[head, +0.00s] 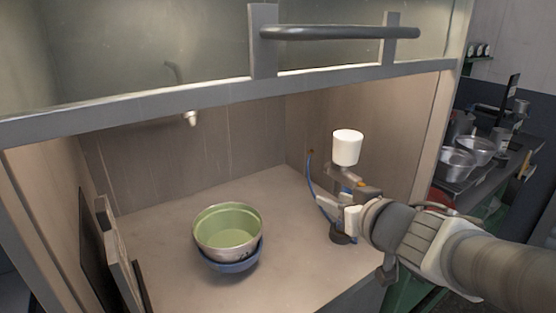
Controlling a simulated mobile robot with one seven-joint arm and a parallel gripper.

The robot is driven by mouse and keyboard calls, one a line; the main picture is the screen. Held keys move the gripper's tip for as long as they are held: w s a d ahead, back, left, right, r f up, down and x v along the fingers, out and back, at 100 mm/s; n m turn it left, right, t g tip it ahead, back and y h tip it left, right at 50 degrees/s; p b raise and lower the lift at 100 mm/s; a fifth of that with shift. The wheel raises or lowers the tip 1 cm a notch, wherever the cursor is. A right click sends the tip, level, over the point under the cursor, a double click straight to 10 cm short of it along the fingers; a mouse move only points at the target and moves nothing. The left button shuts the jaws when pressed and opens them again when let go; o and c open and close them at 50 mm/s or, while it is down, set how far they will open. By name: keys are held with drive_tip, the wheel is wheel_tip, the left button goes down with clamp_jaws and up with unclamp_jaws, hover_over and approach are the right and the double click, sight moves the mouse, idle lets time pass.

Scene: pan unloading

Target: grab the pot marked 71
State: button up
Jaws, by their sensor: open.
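A round pot (227,231) with a green inside and a metallic outer wall stands on the worktop in the head view. It sits in or on a blue bowl (232,267). A small dark mark shows on the pot's lower front side, but it is too small to read as 71. My gripper (332,206) is open, well to the right of the pot and apart from it. Its fingertips are small and partly hidden by my wrist. I see nothing held between them.
A white cylinder (347,147) stands just above my gripper. The raised sash with its dark handle (340,32) spans the top. Flat panels (117,262) lean at the left. Bare worktop (285,225) lies between pot and gripper. Metal pans (460,163) stand outside at right.

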drive_tip(key=s+a+f+n+g+y+b, duration=0.1)
drive_tip(key=s+a+f+g+y+b, duration=0.1)
drive_tip(key=a+f+y, duration=0.3)
drive_tip(key=h+b, duration=0.1)
drive_tip(key=b, duration=0.1)
approach(258, 214)
drive_tip(key=f+x, duration=0.1)
drive_tip(key=x, duration=0.4)
drive_tip(key=w+a+b, duration=0.1)
drive_tip(key=w+a+f+b, duration=0.1)
drive_tip(key=shift+w+a+n, duration=0.15)
drive_tip(key=shift+w+n, duration=0.15)
drive_tip(key=shift+w, duration=0.1)
drive_tip(key=shift+w+a, duration=0.35)
drive_tip(key=shift+w, duration=0.15)
clamp_jaws()
idle(0.5)
